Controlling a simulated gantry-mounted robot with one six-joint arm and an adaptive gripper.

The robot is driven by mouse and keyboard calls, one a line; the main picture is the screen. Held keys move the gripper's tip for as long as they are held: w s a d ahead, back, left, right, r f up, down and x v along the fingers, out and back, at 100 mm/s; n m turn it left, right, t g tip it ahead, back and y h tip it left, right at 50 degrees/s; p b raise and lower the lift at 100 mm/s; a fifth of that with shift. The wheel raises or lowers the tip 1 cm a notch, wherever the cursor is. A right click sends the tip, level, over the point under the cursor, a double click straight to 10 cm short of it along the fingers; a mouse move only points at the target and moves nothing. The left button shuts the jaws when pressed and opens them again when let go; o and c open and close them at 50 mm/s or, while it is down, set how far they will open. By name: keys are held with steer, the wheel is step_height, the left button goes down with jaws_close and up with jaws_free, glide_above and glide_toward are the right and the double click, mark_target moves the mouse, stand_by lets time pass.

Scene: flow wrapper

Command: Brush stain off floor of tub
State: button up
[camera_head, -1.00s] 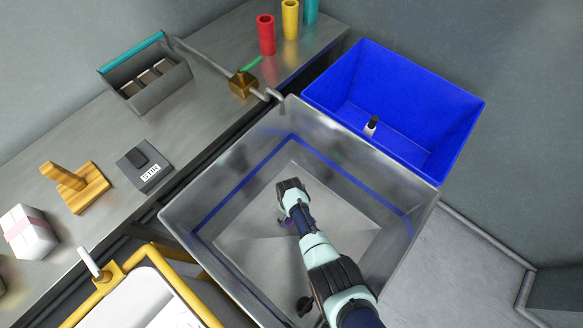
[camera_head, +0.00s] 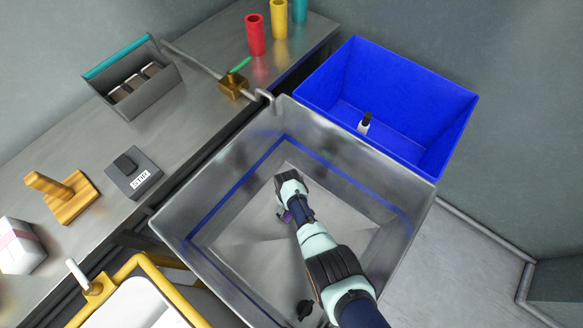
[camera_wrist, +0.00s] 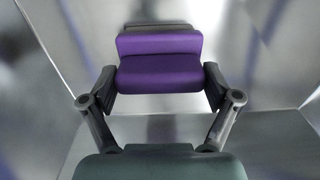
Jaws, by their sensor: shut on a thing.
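The metal tub (camera_head: 236,167) stands in the middle of the head view, with a blue line around its inner walls. My arm reaches down into it. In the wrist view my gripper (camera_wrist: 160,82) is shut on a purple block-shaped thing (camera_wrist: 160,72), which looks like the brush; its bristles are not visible. In the head view a bit of purple shows at my gripper (camera_head: 284,214), low over the tub floor (camera_head: 250,225). I cannot tell whether it touches the floor. No stain can be made out; my arm hides part of the floor.
A blue bin (camera_head: 415,118) with a small bottle (camera_head: 364,122) stands behind the tub. The bench at left holds a grey caddy (camera_head: 140,100), a wooden stand (camera_head: 65,198) and coloured cups (camera_head: 279,18). A yellow-framed cart (camera_head: 100,290) is at lower left. A brass valve (camera_head: 233,85) sits by the tub.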

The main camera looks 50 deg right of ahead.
steer(key=r, duration=0.1)
steer(key=w+r+p, duration=0.1)
steer(key=r+p, duration=0.1)
steer(key=shift+w+d+r, duration=0.1)
steer(key=shift+w+d, duration=0.2)
steer(key=shift+r+p, duration=0.3)
steer(key=shift+p, duration=0.2)
steer(key=shift+s+r+p, duration=0.2)
steer(key=shift+r+p, duration=1.9)
steer(key=shift+r, duration=0.1)
